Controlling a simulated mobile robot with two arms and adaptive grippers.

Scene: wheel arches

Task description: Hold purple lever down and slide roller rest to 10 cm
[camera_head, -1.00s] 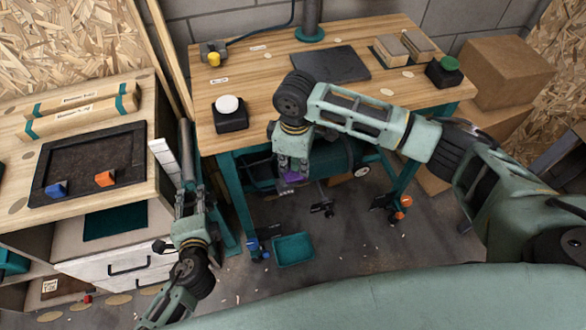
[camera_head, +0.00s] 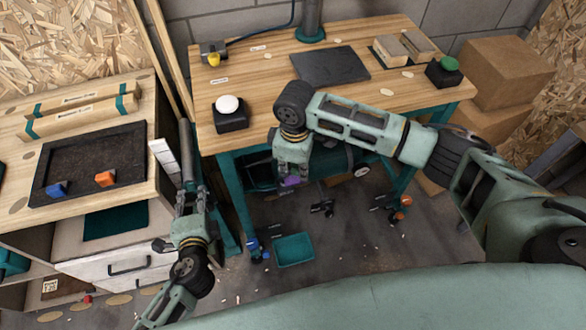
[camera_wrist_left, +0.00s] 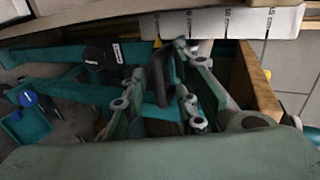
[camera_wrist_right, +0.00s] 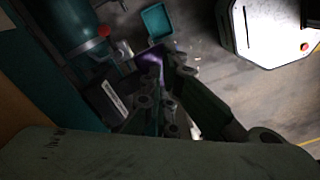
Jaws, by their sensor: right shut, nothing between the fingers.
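The purple lever (camera_head: 290,181) is low under the front of the workbench. My right gripper (camera_head: 289,172) is shut at it, its fingers appearing to touch it from above; a purple patch (camera_wrist_right: 151,60) shows at its fingertips in the right wrist view. My left gripper (camera_head: 191,197) is at a dark upright bar (camera_head: 187,150) left of the bench, apparently the roller rest. In the left wrist view its fingers (camera_wrist_left: 168,75) lie around a black grip (camera_wrist_left: 161,82); whether they clamp it is unclear. A yellow pointer (camera_wrist_left: 157,43) sits near the left end of the white scale (camera_wrist_left: 230,22).
The workbench (camera_head: 265,85) bears a white button (camera_head: 228,104) and a green button (camera_head: 450,63). A cabinet (camera_head: 120,262) stands close on the left.

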